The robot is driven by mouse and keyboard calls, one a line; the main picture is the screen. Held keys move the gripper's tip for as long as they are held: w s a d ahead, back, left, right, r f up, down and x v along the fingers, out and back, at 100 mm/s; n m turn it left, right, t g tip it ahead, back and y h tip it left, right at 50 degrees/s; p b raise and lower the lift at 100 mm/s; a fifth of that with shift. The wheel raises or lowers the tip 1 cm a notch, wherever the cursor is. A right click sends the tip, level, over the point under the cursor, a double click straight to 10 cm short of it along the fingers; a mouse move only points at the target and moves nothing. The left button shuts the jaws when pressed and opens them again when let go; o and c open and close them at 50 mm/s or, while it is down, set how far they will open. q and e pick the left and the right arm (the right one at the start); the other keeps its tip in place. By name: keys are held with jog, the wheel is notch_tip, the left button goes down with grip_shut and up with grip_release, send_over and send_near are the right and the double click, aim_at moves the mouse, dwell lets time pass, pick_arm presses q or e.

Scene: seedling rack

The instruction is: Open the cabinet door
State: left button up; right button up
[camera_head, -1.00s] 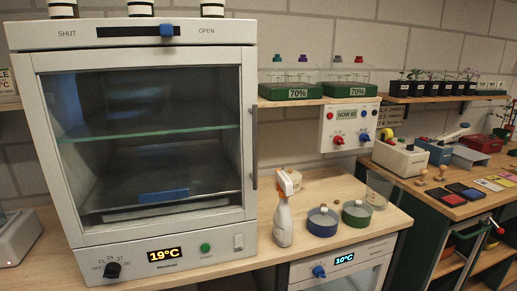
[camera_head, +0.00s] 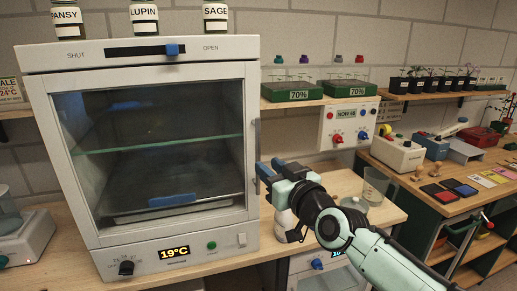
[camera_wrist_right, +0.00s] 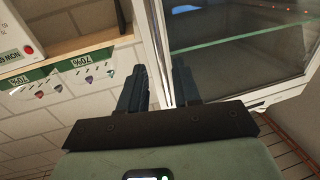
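The cabinet (camera_head: 150,58) is a white box with a glass door (camera_head: 160,150) that looks closed; a glass shelf shows inside. A thin vertical handle (camera_head: 257,145) runs down the door's right edge. My right gripper (camera_head: 268,172) is at the lower part of this handle. In the right wrist view the two dark fingers (camera_wrist_right: 160,88) are apart, with the white door edge (camera_wrist_right: 150,30) running down between them. Whether a finger touches the handle I cannot tell. My left gripper is not in view.
A slider (camera_head: 172,50) marked SHUT and OPEN sits above the door. Several jars (camera_head: 143,17) stand on top. My right arm partly covers the bench, where a clear beaker (camera_head: 376,186) stands. Green trays (camera_head: 291,92) sit on the wall shelf. A scale-like device (camera_head: 20,238) is at left.

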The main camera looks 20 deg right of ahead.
aim_at(259, 157)
jog(key=p+x, duration=0.2)
jog(key=x, duration=0.2)
jog(key=shift+w+r+p, duration=0.15)
jog(key=shift+w+p, duration=0.15)
jog(key=shift+w, duration=0.05)
jog(key=shift+p+x, duration=0.35)
jog(key=shift+x, duration=0.45)
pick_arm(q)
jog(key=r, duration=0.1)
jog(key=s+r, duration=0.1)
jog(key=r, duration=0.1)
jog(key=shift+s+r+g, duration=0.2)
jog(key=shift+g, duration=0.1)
pick_arm(e)
jog(key=shift+a, duration=0.1)
jog(key=shift+s, duration=0.1)
grip_shut()
